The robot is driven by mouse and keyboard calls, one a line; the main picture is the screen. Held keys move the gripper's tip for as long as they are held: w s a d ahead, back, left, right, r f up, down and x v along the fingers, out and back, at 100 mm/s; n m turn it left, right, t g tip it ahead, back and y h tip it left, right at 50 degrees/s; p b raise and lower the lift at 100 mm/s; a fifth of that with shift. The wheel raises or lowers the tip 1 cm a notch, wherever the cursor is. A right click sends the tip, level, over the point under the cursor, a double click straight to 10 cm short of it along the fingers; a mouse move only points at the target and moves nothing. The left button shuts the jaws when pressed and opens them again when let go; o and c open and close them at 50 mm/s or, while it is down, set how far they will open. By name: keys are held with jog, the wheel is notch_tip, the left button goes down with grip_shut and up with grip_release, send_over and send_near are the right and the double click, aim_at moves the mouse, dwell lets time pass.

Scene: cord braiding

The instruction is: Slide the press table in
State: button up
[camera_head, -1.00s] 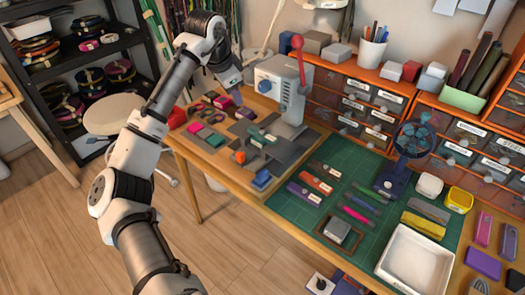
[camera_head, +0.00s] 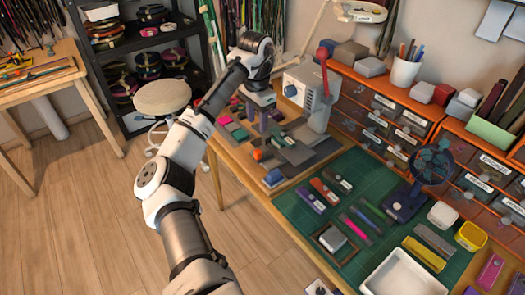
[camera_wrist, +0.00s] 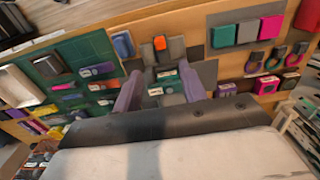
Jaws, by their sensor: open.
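The press (camera_head: 312,95) is a grey-white machine with a red lever, standing at the back of the workbench. Its grey press table (camera_head: 296,154) lies low in front of it, and a small green labelled piece (camera_head: 284,141) rests there. My gripper (camera_head: 264,122) points down just left of the press, with its purple fingers apart. In the wrist view my gripper (camera_wrist: 160,88) is open, and a grey part with labelled pieces (camera_wrist: 168,76) shows between and beyond the fingertips. I cannot tell whether the fingers touch it.
An orange block (camera_head: 257,154) and a blue block (camera_head: 273,177) sit near the bench's front edge. Coloured pieces (camera_head: 236,131) lie left of the press. A green mat (camera_head: 335,205) with several tools, a fan (camera_head: 432,165) and a white tray (camera_head: 403,275) are to the right.

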aim_at(258, 151)
notch_tip(258, 151, down, 13)
jog(key=shift+f+p, duration=0.1)
jog(key=shift+p, duration=0.45)
grip_shut()
